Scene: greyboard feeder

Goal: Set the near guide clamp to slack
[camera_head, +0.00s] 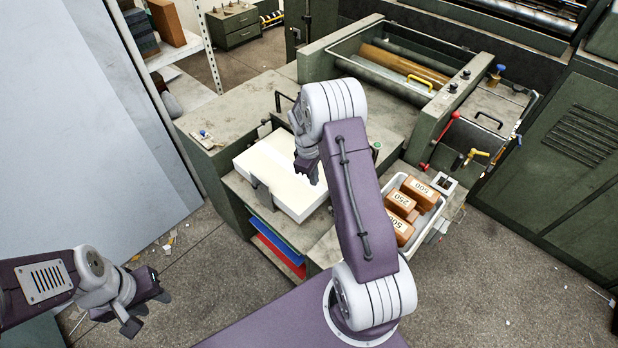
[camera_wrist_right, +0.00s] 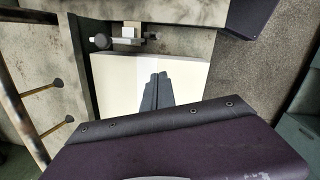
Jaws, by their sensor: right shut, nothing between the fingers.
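A white board stack (camera_head: 268,170) lies on the grey-green feeder table. A dark upright guide plate (camera_head: 262,194) stands against its near left side. A small metal clamp fitting with a round knob (camera_wrist_right: 102,41) sits at the stack's edge in the right wrist view; I cannot tell whether it is the near guide clamp, or whether it is tight or slack. My right gripper (camera_head: 307,172) is shut and empty above the stack; its fingers also show in the wrist view (camera_wrist_right: 157,92). My left gripper (camera_head: 147,311) is open and empty over the floor at lower left.
A white tray (camera_head: 437,212) of brown numbered blocks stands right of the stack, partly behind my right arm. A red lever (camera_head: 433,150) and yellow handle (camera_head: 475,155) are beyond it. Blue and red sheets (camera_head: 277,256) lie below the table. Floor is open at lower right.

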